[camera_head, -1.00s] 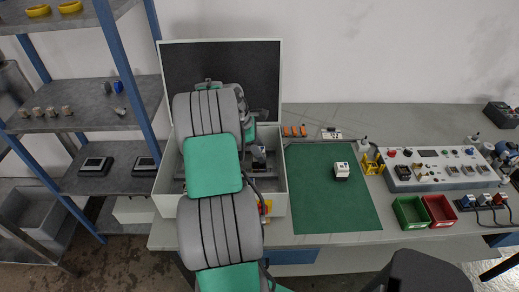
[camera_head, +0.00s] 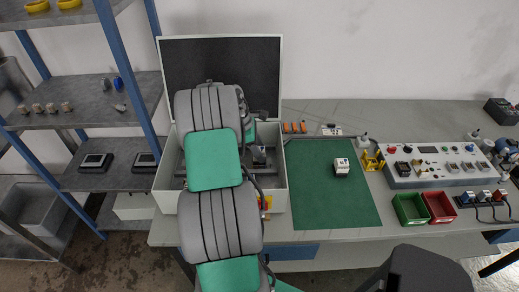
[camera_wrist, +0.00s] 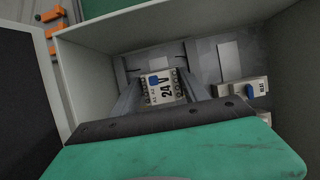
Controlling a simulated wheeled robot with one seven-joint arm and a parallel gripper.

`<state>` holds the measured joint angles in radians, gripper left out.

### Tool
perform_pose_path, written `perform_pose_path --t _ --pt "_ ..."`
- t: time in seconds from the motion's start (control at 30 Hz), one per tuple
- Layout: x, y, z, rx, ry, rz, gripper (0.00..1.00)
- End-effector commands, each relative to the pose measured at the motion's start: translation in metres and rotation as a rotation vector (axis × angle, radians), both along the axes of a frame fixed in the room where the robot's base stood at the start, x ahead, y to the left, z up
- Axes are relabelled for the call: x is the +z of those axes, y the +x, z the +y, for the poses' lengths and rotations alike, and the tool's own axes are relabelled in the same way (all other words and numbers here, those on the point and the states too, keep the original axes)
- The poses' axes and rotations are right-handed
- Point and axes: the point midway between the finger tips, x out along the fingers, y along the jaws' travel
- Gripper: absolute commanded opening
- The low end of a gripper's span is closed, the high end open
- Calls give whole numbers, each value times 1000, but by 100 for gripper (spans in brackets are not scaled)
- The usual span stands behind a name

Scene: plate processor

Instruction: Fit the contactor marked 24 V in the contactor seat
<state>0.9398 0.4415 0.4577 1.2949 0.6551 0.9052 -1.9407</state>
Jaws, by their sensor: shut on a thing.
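The contactor marked 24 V (camera_wrist: 162,88) is white with a blue part on its face and dark screw terminals along its sides. It shows in the wrist view between the two fingers of my gripper (camera_wrist: 160,92), which is shut on it. It is inside the open grey cabinet (camera_wrist: 95,65), near the back panel. I cannot tell whether it touches the panel; the contactor seat under it is hidden.
Beside the held contactor is another white device with a blue part (camera_wrist: 243,92). The cabinet walls stand close around my gripper. Another white contactor (camera_head: 341,166) sits on the green mat (camera_head: 325,205). Red and green bins (camera_head: 439,207) and a test panel (camera_head: 440,168) stand right.

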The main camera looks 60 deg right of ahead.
Motion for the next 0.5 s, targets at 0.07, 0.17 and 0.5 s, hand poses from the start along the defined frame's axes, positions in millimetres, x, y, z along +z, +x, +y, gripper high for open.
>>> perform_pose_path --t 0.07,0.17,0.5 --pt "0 0 0 0 0 0 4" --pt "0 0 0 0 0 0 56" --pt "0 0 0 0 0 0 78"
